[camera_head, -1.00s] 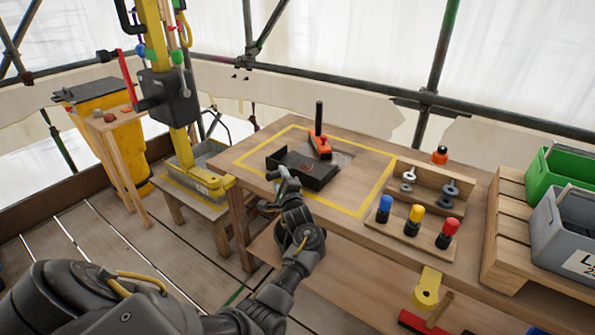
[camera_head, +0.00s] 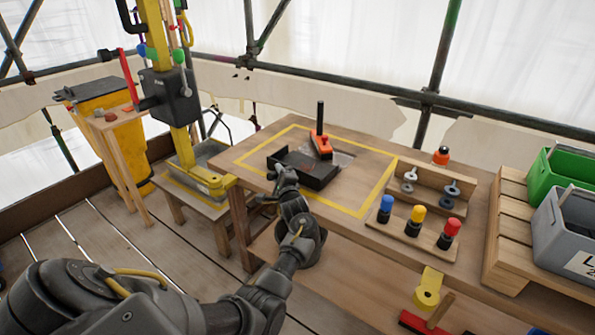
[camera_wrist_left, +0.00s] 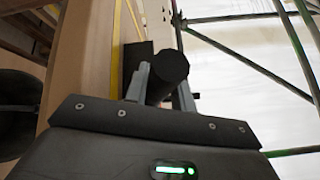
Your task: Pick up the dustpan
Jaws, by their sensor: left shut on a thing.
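The black dustpan (camera_head: 318,178) lies on the workbench inside the yellow taped outline, with its open tray facing up. My left gripper (camera_head: 283,172) is at the dustpan's near left side, where its handle is mostly hidden by the hand. In the left wrist view, the fingers (camera_wrist_left: 160,85) are shut on a dark round handle (camera_wrist_left: 170,66), which I take as the dustpan's. I cannot see a clear gap between dustpan and bench. My right gripper is not in view.
An orange brush-like tool (camera_head: 321,146) with an upright black handle stands right behind the dustpan. A wooden rack (camera_head: 412,243) with blue, yellow and red capped items is to the right. Green (camera_head: 572,168) and grey bins (camera_head: 567,232) stand farther right.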

